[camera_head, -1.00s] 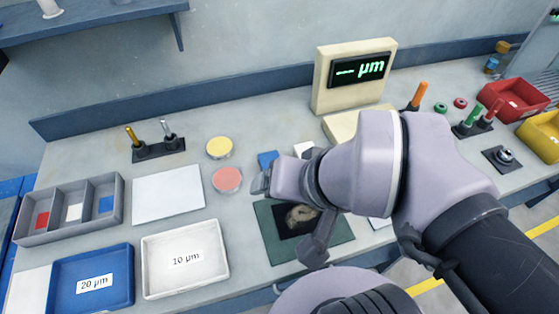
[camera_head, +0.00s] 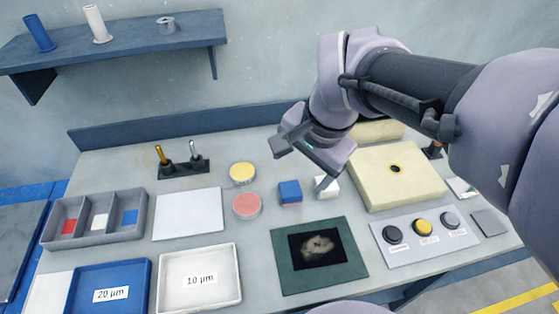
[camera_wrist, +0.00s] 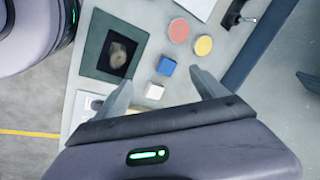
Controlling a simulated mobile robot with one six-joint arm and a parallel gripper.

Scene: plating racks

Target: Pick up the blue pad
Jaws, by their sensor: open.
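The blue pad (camera_head: 290,192), a small block with a blue top, stands on the grey table, right of the pink dish. It also shows in the wrist view (camera_wrist: 166,66), just ahead of the gap between my fingers. A white block (camera_head: 327,186) stands close to its right, and in the wrist view the white block (camera_wrist: 155,92) lies between the fingers in the picture. My gripper (camera_head: 302,168) is open and empty, above and behind the two blocks, pointing down. In the wrist view my fingers (camera_wrist: 160,78) are spread wide and touch neither block.
A yellow dish (camera_head: 242,173) and a pink dish (camera_head: 247,206) lie to the left. A dark green mat (camera_head: 290,281) lies in front. A cream box (camera_head: 399,180) and a button panel (camera_head: 424,240) stand right. A divided tray (camera_head: 98,238) holds red, white and blue pieces.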

